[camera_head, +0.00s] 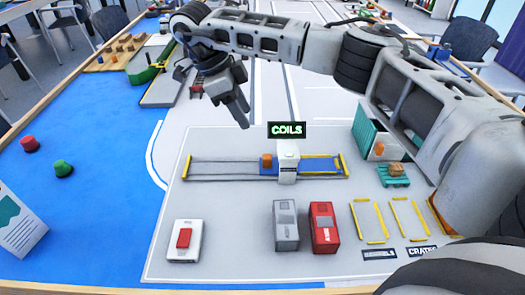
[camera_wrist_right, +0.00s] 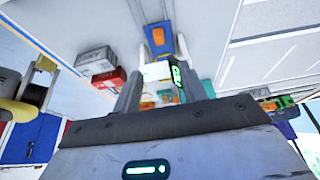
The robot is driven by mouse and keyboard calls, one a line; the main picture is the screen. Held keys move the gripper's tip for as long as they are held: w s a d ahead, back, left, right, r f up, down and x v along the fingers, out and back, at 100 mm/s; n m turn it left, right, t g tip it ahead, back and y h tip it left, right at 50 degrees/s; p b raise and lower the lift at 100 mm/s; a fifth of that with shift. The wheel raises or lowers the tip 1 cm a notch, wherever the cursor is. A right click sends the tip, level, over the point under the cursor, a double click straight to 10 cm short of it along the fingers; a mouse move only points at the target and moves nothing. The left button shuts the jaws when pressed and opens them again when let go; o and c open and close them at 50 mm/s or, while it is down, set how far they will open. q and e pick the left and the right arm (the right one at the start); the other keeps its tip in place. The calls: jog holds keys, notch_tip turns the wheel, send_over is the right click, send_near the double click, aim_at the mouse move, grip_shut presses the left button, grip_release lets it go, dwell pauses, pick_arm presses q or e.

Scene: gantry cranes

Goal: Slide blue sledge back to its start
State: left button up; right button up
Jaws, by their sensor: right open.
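The blue sledge (camera_head: 323,167) sits on a pair of long rails on the grey board in the head view, toward the right part of the track. A white post (camera_head: 288,164) stands at the sledge, and an orange block (camera_head: 267,160) is just left of it. The sledge (camera_wrist_right: 151,44) also shows in the right wrist view, beyond my fingers. My right gripper (camera_head: 238,108) is open and empty, above and behind the track, left of the post and apart from it. Its fingers (camera_wrist_right: 160,95) frame the white post in the wrist view. My left gripper is not in view.
A green-lit COILS sign (camera_head: 287,130) stands behind the post. A grey box (camera_head: 286,226) and a red box (camera_head: 324,228) stand in front of the track. A teal container (camera_head: 372,132) is to the right. The track's left part is clear.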

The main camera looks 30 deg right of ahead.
aim_at(267, 156)
jog(key=b+x, duration=0.1)
jog(key=x, duration=1.2)
jog(key=shift+f+b, duration=0.35)
jog(key=shift+b, duration=0.05)
jog(key=shift+c, duration=0.3)
jog(key=shift+a, duration=0.1)
grip_shut()
